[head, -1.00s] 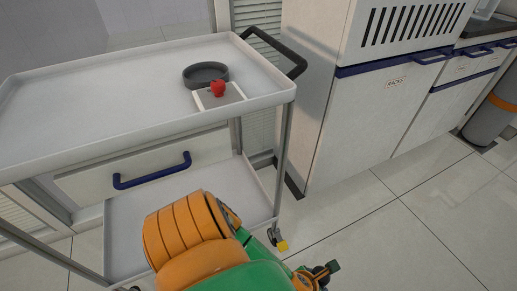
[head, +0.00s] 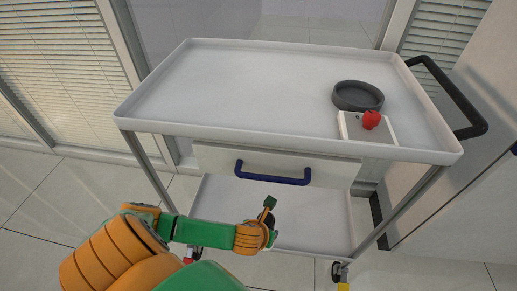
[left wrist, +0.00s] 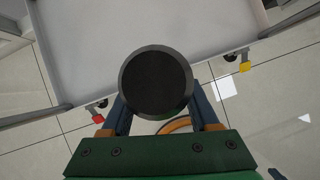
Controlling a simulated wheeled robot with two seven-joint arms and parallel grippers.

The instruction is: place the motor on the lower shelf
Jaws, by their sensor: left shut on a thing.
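The motor shows as a dark round cylinder, seen end-on, in the left wrist view (left wrist: 157,82). My left gripper (left wrist: 158,112) is shut on it, with one finger on each side. In the head view my left gripper (head: 268,222) is in front of the cart's lower shelf (head: 315,222), below the drawer. The motor is small and dark there, partly hidden by the gripper. In the left wrist view the white shelf surface (left wrist: 215,25) lies beyond the motor, and the motor overlaps its front edge. I cannot tell its height above the shelf. My right gripper is not in view.
The cart's upper tray (head: 230,90) holds a dark round dish (head: 358,97) and a red item (head: 371,120) on a small white box. A drawer with a blue handle (head: 272,178) hangs between tray and lower shelf. The visible lower shelf is bare.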

